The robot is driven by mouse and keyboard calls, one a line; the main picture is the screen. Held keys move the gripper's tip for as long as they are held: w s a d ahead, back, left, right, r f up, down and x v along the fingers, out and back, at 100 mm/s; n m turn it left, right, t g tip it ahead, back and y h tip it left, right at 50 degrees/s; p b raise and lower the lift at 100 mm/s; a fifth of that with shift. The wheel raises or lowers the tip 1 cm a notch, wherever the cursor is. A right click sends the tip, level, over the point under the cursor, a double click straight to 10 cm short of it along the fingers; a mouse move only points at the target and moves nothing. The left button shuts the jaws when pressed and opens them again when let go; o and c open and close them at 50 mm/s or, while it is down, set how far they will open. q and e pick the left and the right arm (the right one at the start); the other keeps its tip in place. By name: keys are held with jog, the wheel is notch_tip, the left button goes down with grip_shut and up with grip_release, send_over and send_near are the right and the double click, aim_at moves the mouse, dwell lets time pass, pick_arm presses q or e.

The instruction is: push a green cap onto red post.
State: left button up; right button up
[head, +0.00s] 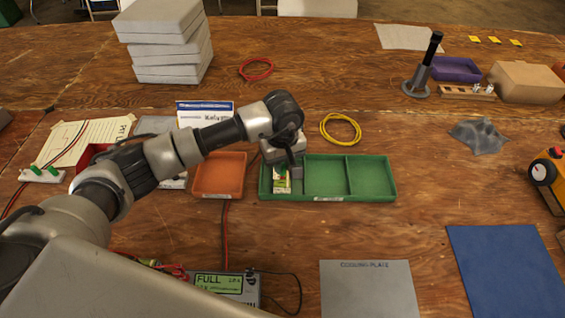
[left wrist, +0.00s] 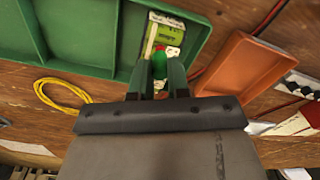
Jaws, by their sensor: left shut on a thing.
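My left gripper (head: 289,172) reaches down over the left compartment of the green tray (head: 378,197). It is shut on a small green cap (left wrist: 159,66), which shows between the fingertips in the left wrist view. A white and green battery pack (head: 281,184) lies in that compartment, and it also shows in the left wrist view (left wrist: 166,32). A small red spot, perhaps the red post (left wrist: 173,51), shows on the pack beside the cap. Whether the cap touches the post is hidden. My right gripper is not in view.
An orange tray (head: 219,191) stands just left of the green tray. A charger (head: 225,284) reading FULL, with cables, is at the front. A white holder with green caps (head: 41,175) lies at the left. A yellow cable coil (head: 340,129) is behind. A grey cooling plate (head: 366,292) lies front right.

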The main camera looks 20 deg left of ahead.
pick_arm(q)
jog(key=shift+b, duration=0.35)
dwell(0.5)
jog(key=o, duration=0.8)
jog(key=shift+o, duration=0.2)
jog(key=shift+o, duration=0.9)
jog(key=shift+r, duration=0.1)
jog(key=shift+r+p, duration=1.8)
jog(key=shift+r, duration=1.8)
